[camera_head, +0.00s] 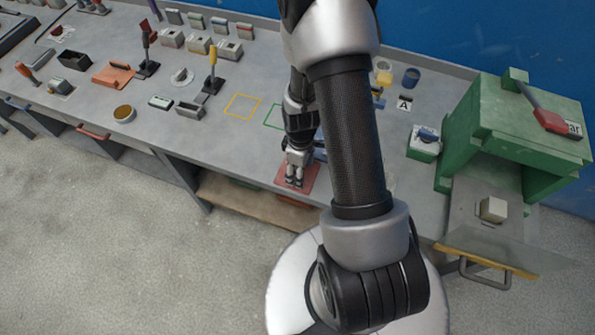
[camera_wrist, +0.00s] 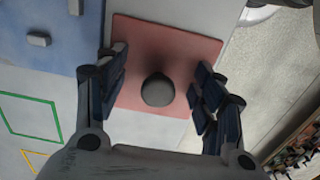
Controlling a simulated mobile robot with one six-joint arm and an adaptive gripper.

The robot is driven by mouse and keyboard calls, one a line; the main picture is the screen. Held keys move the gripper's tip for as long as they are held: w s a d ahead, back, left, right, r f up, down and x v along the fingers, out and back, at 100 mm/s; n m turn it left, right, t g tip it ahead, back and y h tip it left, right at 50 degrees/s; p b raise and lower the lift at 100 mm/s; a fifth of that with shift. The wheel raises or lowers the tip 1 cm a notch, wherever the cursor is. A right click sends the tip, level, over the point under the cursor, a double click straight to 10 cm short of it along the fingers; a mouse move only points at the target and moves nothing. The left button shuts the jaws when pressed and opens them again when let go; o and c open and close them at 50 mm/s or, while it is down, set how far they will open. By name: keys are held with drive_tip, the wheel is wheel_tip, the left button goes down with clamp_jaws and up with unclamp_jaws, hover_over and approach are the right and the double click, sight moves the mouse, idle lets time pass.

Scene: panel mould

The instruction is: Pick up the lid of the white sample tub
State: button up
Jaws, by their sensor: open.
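My gripper (camera_head: 294,182) is low over a red mat (camera_head: 311,173) near the front edge of the bench. In the wrist view my open gripper (camera_wrist: 160,73) has its fingers apart on either side of a dark grey round piece (camera_wrist: 158,91) on the red mat (camera_wrist: 178,43). The fingers show a gap to it on both sides. I cannot tell whether this piece belongs to the white sample tub. In the head view it is hidden by my gripper. A small white round dish (camera_head: 182,76) with a knob-like middle stands farther left on the bench.
A blue mat (camera_wrist: 65,55) with small grey pieces adjoins the red mat. Green (camera_head: 272,117) and yellow (camera_head: 243,106) outlines mark bare bench to the left. A green box (camera_head: 512,105) with a lowered door stands at right. Several tools and blocks crowd the left bench.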

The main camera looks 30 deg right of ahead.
drive_tip(key=shift+s+a, duration=0.1)
drive_tip(key=c, duration=1)
